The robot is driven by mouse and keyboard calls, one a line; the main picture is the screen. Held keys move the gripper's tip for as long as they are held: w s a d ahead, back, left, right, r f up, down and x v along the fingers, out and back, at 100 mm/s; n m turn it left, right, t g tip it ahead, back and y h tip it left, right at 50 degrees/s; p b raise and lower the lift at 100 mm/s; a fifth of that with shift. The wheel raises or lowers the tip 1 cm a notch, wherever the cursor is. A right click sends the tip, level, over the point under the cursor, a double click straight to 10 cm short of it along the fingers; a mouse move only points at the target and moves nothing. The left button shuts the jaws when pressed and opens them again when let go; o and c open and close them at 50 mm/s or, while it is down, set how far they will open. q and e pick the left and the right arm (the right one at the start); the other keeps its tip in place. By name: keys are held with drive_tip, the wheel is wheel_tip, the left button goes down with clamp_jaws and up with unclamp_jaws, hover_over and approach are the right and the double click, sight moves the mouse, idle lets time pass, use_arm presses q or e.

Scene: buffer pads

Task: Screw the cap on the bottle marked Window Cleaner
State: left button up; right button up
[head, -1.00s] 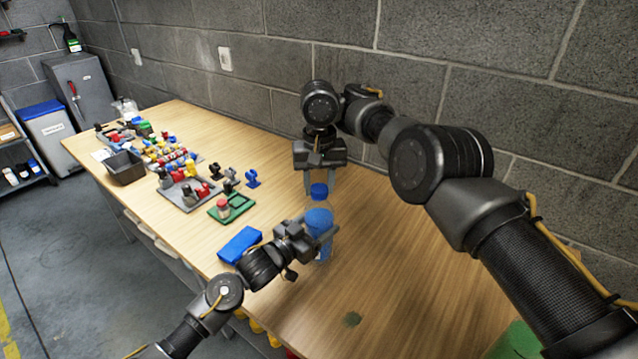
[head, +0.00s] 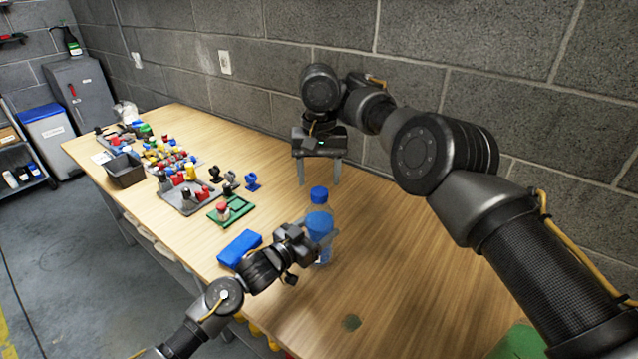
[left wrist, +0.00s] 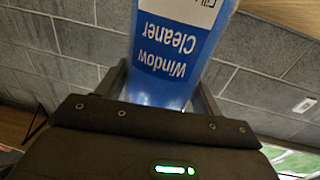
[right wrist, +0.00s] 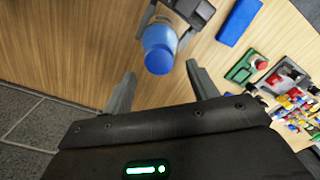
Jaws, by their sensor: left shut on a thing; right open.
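The Window Cleaner bottle (head: 319,224) is clear with blue liquid and stands upright near the table's middle. Its label (left wrist: 170,50) reads upside down in the left wrist view. A blue cap (head: 319,194) sits on the bottle's top; I cannot tell how tight it is. The cap also shows from above in the right wrist view (right wrist: 159,62). My left gripper (head: 320,243) is shut around the bottle's body. My right gripper (head: 319,183) is open and empty, raised above and behind the cap, apart from it.
A blue block (head: 239,249) lies left of the bottle. A green tray (head: 231,212) with a red-topped piece and a grey tray (head: 180,204) with small parts stand farther left. A block wall (head: 500,110) runs behind the table. The table right of the bottle is mostly clear.

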drive_tip(key=shift+r, duration=0.45)
drive_tip(key=shift+c, duration=0.3)
